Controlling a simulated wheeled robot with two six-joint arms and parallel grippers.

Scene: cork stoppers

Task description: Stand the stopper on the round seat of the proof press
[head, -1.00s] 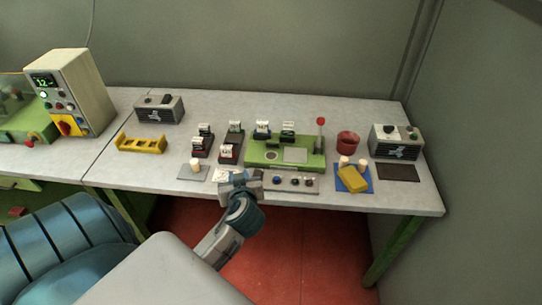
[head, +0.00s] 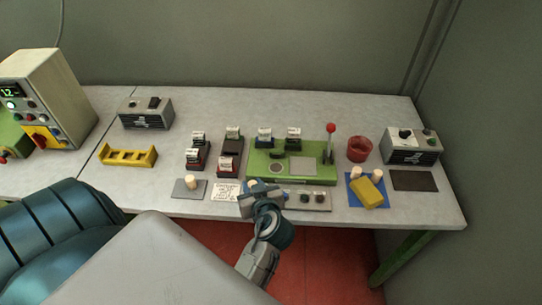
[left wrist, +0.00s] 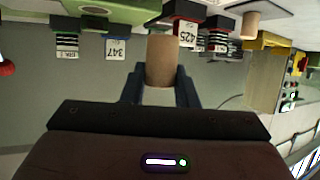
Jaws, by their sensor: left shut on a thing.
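The proof press (head: 318,181) is a green block with a red-knobbed lever. My left gripper (head: 258,192) is just in front of the press's left end. In the left wrist view the gripper (left wrist: 161,88) is shut on a tan cork stopper (left wrist: 162,58), whose end sticks out past the fingers. In that inverted view the round seat (left wrist: 95,10) shows at the top edge, apart from the stopper. My right gripper is not in view.
Several numbered stamps (head: 228,165) stand left of and behind the press. Another stopper (head: 190,181) stands on a grey plate. Two more, one of them here (head: 377,174), stand by a yellow block (head: 368,194) on a blue mat. A button strip (head: 307,199) lies before the press.

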